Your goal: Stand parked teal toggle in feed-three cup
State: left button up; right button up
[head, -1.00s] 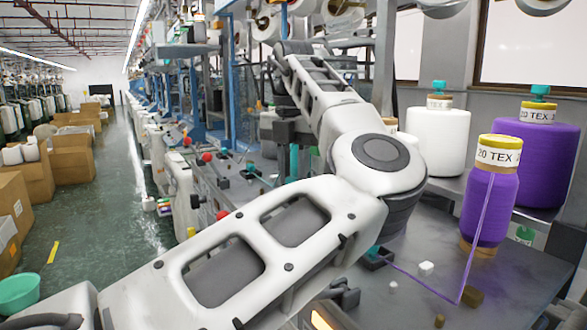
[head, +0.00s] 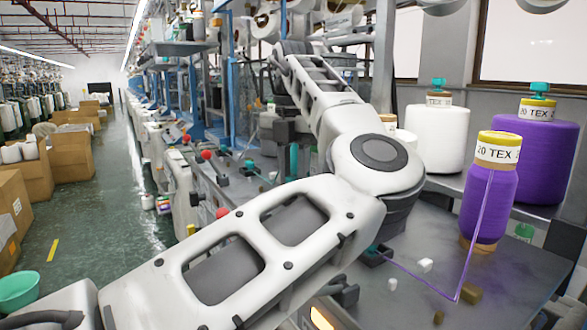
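My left arm crosses the view and bends back to its dark gripper (head: 292,160), which points down over the bench in the middle distance. An upright teal piece (head: 293,158) shows at its fingertips. It is too small to tell whether the fingers hold it or it stands behind them. Another teal toggle (head: 250,164) stands at a dark cup on the bench to the left. A teal piece (head: 372,249) sits in a dark cup (head: 376,259) beside my forearm, partly hidden, with purple yarn running from it. My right gripper is not in view.
A purple yarn cone (head: 489,205) stands on the grey bench (head: 400,312). White cubes (head: 425,265) and a brown block (head: 468,293) lie near it. Larger white (head: 437,140) and purple (head: 535,165) cones stand behind.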

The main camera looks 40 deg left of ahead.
pick_arm(q)
jog(key=shift+f, duration=0.9)
jog(key=o, duration=0.9)
jog(key=shift+c, duration=0.2)
notch_tip(320, 180, up, 16)
jog(key=shift+f, duration=0.1)
dwell(0.4)
